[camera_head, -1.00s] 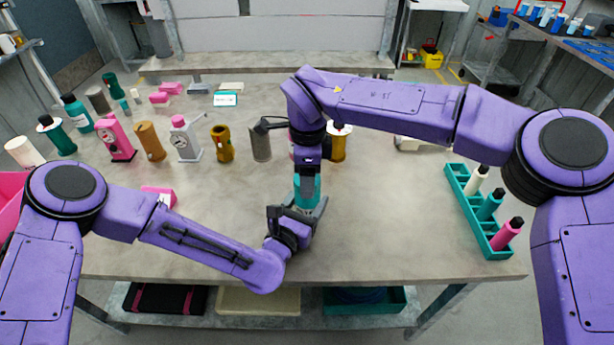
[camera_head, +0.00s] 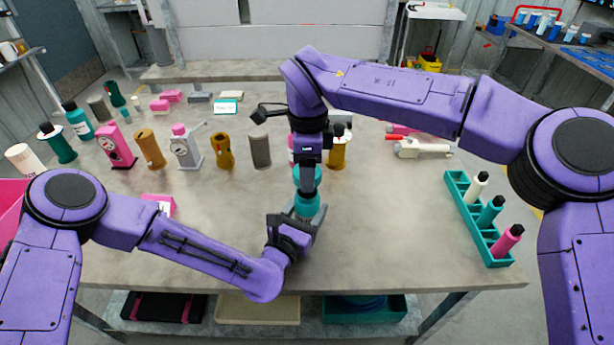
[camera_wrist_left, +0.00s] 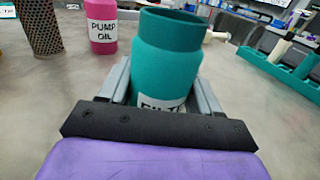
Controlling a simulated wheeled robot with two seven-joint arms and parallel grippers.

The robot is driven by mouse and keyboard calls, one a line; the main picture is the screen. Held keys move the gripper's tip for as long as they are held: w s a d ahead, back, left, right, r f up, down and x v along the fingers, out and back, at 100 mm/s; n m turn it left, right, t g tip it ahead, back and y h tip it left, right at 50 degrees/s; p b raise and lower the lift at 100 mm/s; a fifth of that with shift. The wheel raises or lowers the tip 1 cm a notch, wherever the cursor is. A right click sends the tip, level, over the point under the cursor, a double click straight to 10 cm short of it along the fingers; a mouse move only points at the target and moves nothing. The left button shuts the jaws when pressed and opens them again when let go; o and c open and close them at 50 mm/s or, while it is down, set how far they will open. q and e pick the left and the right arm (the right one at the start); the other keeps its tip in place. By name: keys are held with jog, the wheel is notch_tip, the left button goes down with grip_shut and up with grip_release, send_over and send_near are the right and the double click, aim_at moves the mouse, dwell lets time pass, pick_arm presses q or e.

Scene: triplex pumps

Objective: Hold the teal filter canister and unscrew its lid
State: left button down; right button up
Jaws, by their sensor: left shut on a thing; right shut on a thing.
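The teal filter canister (camera_head: 307,207) stands upright near the table's front middle. In the left wrist view the canister (camera_wrist_left: 168,65) shows an open top rim and a partly hidden white label. My left gripper (camera_wrist_left: 165,98) is shut around its body from the near side; it also shows in the head view (camera_head: 306,221). My right gripper (camera_head: 307,175) comes from above and is shut on the teal lid (camera_head: 316,176), just above the canister. The lid is partly hidden by the fingers, and it is off the rim.
A teal rack (camera_head: 474,217) with several bottles stands at the right. A grey mesh cylinder (camera_head: 260,150), an ochre canister (camera_head: 222,149) and a grey pump (camera_head: 186,148) stand behind on the left. The table in front of the rack is clear.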

pick_arm(q)
jog(key=shift+c, duration=0.7)
grip_release()
jog(key=shift+s, duration=0.1)
